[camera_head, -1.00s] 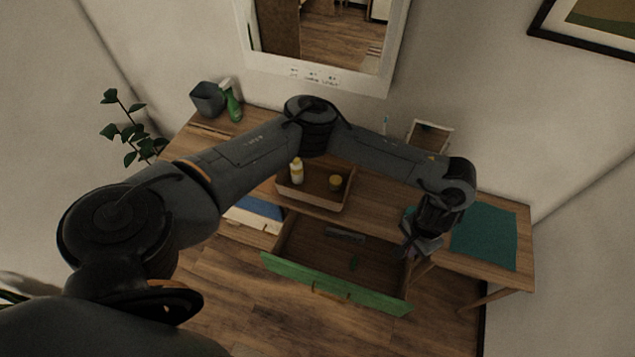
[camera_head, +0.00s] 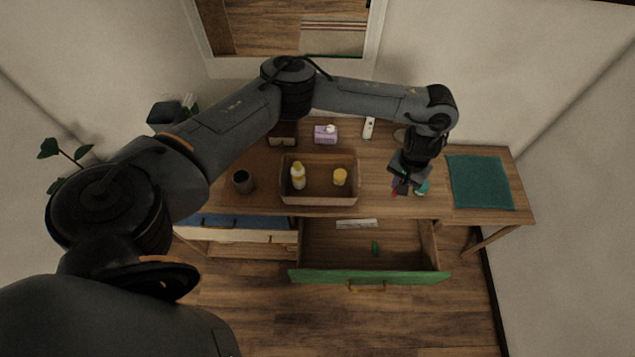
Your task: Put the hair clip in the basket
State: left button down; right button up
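The basket (camera_head: 320,199) is a brown open box on the tabletop, holding a white bottle with a yellow cap (camera_head: 298,177) and a small yellow-lidded jar (camera_head: 340,177). A small green item (camera_head: 375,247) lies in the open drawer; it may be the hair clip, but it is too small to be sure. My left gripper (camera_head: 403,186) points down over the tabletop, right of the basket. Small red (camera_head: 394,193) and teal (camera_head: 422,188) items show by its fingers; I cannot tell whether it holds either. My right gripper is not in view.
The green-fronted drawer (camera_head: 370,277) stands open below the table's front edge, with a pale flat item (camera_head: 357,223) inside. A teal cloth (camera_head: 480,183) lies at the right. A dark cup (camera_head: 243,181) stands left of the basket; a purple box (camera_head: 325,134) and a white item (camera_head: 369,128) stand behind.

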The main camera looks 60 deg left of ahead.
pick_arm(q)
jog(key=s+a+f+n, duration=0.4)
jog(key=s+a+f, duration=0.1)
jog(key=a+f, duration=0.35)
jog(key=n+b, duration=0.2)
jog(key=n, duration=0.1)
send_over(319, 191)
notch_tip(319, 191, down, 10)
jog(key=shift+d+f, duration=0.1)
jog(key=shift+f, duration=2.15)
jog(key=shift+f, duration=0.15)
jog(key=c, duration=1.1)
grip_release()
